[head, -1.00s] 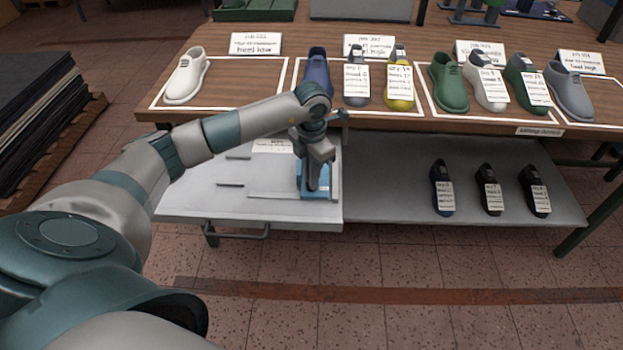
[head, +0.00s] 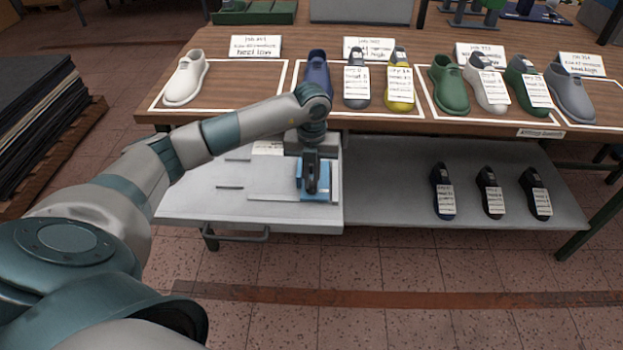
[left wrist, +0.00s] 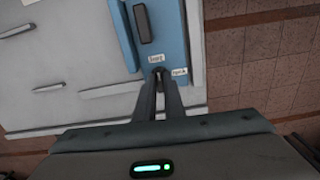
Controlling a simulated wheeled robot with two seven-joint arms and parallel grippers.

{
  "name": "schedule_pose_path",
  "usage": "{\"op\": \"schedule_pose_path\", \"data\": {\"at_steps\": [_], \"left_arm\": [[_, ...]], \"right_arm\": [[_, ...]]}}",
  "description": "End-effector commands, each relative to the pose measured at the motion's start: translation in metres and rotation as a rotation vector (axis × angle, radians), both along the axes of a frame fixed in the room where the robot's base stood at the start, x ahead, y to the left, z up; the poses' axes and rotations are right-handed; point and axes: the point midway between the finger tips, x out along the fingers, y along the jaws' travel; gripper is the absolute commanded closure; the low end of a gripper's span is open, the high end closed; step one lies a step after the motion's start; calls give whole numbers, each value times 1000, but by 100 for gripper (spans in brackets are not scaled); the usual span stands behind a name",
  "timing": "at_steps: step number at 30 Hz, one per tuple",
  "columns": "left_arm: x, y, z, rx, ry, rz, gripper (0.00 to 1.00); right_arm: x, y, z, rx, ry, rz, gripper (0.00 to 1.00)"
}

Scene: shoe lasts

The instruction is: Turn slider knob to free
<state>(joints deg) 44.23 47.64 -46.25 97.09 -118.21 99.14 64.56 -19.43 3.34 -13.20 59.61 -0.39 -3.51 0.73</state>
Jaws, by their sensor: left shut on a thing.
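The blue slider (head: 323,197) sits at the right part of the light grey panel, below the wooden table top. In the left wrist view the blue slider (left wrist: 173,40) carries a dark handle (left wrist: 142,22) and two small white labels, too blurred to read surely. My left gripper (head: 311,188) is over the slider. In the left wrist view its fingers (left wrist: 159,76) are shut on the small dark knob, between and just below the labels. The fingers mostly hide the knob, so its pointing direction cannot be told. My right gripper is out of view.
The wooden table (head: 235,124) above holds several shoe lasts with paper tags, in white-outlined areas. A grey shelf (head: 390,200) right of the panel (head: 190,195) carries three dark tagged lasts. A pallet (head: 75,120) with dark sheets stands at left. The front floor is clear.

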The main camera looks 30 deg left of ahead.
Motion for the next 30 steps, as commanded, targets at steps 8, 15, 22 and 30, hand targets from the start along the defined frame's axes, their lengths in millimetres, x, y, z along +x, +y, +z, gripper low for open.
{"op": "schedule_pose_path", "data": {"at_steps": [8,15,22,30], "left_arm": [[1,0,2,0,-4,59,100],[1,1,2,0,-4,62,100],[1,0,1,0,-4,61,72],[0,0,1,0,-1,60,72]], "right_arm": [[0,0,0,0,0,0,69],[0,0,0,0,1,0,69],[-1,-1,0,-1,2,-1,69],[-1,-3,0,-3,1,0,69]]}}
